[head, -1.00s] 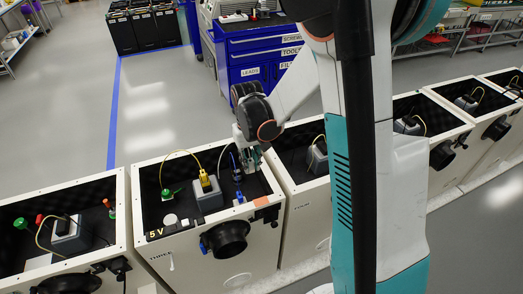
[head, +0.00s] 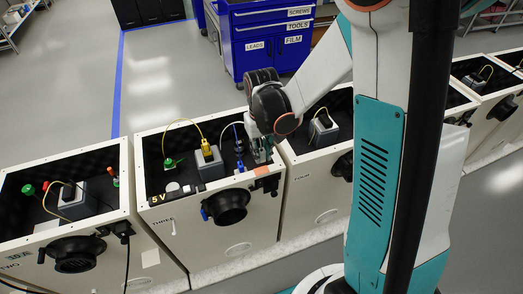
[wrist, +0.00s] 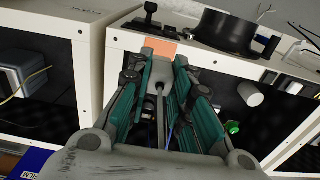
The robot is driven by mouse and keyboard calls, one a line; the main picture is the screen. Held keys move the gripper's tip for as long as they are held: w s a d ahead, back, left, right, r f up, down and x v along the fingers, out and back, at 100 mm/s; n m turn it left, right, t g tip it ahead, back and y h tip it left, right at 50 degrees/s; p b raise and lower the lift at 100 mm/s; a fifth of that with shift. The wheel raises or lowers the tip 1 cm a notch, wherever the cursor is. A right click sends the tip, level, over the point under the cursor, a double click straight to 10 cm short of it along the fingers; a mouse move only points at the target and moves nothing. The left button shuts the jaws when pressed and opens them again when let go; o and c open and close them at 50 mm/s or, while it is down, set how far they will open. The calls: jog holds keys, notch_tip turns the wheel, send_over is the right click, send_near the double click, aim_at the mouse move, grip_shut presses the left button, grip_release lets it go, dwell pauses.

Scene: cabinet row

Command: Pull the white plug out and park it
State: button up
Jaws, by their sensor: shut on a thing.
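A white cylinder (wrist: 250,93) stands in the same box and shows in the head view (head: 172,186) near the front left.
Box THREE also holds a grey block with a yellow plug (head: 207,151) and a green knob (head: 169,164). A black round port (head: 228,207) juts from its front. Similar boxes stand on both sides. A blue tool cabinet (head: 262,45) is behind; the floor between is clear.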

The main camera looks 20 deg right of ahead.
jog(key=shift+f+b, duration=2.25)
jog(key=shift+f, duration=0.45)
jog(key=o, duration=1)
notch_tip(320, 180, up, 12)
jog(key=shift+s+r, duration=0.1)
jog(key=shift+r, duration=0.1)
jog(key=s+r+t, duration=0.2)
jog(key=s, duration=0.3)
jog(key=s+r+t, duration=0.2)
jog(key=s+r, duration=0.1)
jog(key=s, duration=0.1)
jog(key=s+r+t, duration=0.3)
jog(key=s, duration=0.2)
jog(key=shift+s, duration=0.35)
